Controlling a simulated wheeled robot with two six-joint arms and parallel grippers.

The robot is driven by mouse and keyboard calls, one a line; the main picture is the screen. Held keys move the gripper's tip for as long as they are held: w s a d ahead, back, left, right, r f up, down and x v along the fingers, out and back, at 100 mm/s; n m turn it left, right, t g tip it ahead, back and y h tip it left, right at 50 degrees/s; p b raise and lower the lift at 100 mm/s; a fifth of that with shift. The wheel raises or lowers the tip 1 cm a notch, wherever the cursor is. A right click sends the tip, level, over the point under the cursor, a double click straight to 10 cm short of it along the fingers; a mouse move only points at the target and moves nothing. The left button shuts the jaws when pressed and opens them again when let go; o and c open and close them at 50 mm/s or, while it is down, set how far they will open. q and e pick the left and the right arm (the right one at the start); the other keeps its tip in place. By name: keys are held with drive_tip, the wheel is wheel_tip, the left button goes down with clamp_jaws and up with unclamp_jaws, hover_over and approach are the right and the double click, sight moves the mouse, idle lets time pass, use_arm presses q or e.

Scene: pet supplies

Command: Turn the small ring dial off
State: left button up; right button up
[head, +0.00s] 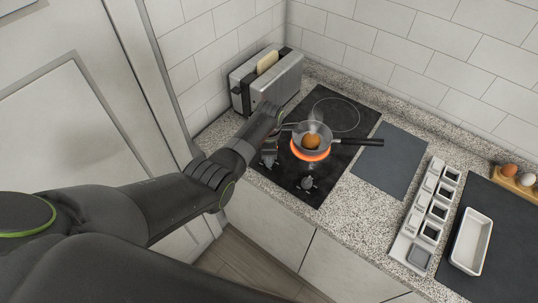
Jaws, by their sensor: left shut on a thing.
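The black cooktop (352,108) has two rings. The front ring (296,152) glows orange under a small grey pan (330,131) holding something round and brown. The back ring (335,101) is dark. Two dials sit along the cooktop's front edge: the right dial (307,183) stands free, and the left dial (268,163) is mostly hidden by my left gripper (269,151). The left gripper points down there, shut on the left dial. I cannot tell from markings which dial serves which ring. My right gripper is not in view.
A toaster (285,83) with bread stands behind the left arm. The pan's black handle (362,142) sticks out right. Right lie a dark mat (388,160), a rack of small containers (405,236), a white dish (471,241) and eggs (510,169) in a holder.

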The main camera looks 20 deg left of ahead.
use_arm(q)
drive_tip(key=shift+r+n, duration=0.1)
drive_tip(key=shift+n, duration=0.6)
drive_tip(key=o, duration=1)
